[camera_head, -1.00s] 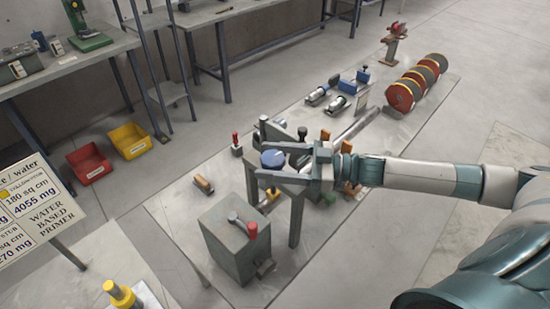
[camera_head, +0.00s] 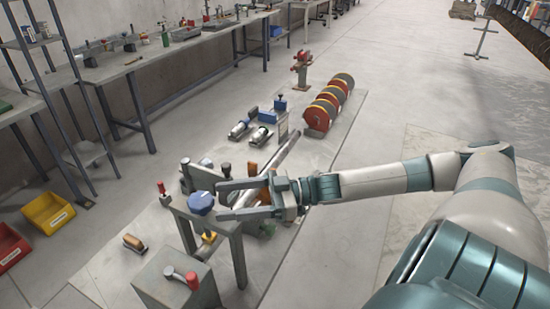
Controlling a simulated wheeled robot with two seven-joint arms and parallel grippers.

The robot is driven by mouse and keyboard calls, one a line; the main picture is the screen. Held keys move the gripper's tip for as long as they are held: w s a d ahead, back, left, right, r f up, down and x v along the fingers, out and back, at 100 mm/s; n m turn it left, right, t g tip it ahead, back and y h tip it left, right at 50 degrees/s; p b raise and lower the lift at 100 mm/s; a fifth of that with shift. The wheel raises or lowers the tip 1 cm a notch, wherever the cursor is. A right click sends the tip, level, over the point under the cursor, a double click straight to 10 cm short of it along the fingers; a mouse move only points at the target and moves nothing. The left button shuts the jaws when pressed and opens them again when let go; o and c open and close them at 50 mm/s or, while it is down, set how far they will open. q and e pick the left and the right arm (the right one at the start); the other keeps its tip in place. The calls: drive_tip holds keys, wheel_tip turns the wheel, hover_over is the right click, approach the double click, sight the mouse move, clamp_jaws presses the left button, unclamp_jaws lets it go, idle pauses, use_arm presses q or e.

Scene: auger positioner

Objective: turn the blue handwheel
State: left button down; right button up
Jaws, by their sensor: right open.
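The blue handwheel (camera_head: 202,203) sits at the top of a grey metal stand (camera_head: 233,232) in the lower left middle of the head view. My right gripper (camera_head: 218,200) reaches in from the right, with its two long grey fingers pointing left toward the handwheel. The fingers are spread apart, and their tips are close to the handwheel's right side. I cannot tell whether they touch it. My left gripper is not in view.
A grey box with a red-knobbed lever (camera_head: 190,280) stands in front of the stand. A red-handled tool (camera_head: 163,192) and a wooden-handled tool (camera_head: 134,243) are to the left. Open floor (camera_head: 400,90) is at the right.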

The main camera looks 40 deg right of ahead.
drive_tip(key=p+v, duration=0.1)
drive_tip(key=v, duration=0.9)
drive_tip(key=shift+d+p, duration=0.25)
drive_tip(key=shift+p, duration=0.1)
drive_tip(key=shift+s, duration=0.1)
idle(0.5)
